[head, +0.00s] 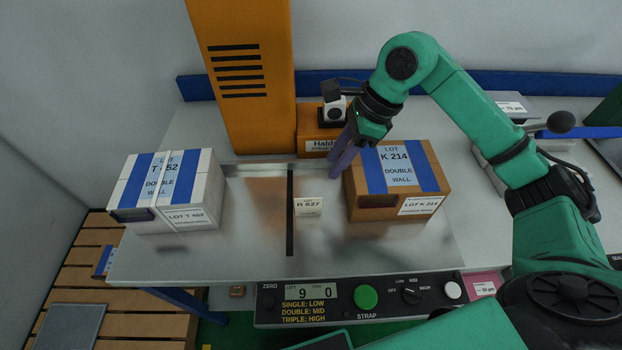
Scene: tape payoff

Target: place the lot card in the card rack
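A small pale card marked LOT R 627 (308,206) is on the grey worktop between two cartons, just right of a dark slot. Nothing holds it. My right gripper (341,164) has purple fingers pointing down, behind and left of the brown carton and beyond the card, apart from it. The fingers overlap from this angle, so their opening is unclear, and nothing shows held in them. My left gripper is not in view. I cannot pick out a card rack with certainty.
A white strapped carton LOT T 452 (168,190) stands left; a brown carton LOT K 214 (397,180) stands right. An orange column (240,75) rises behind. A control panel (360,299) runs along the front. The worktop (370,245) in front of the brown carton is clear.

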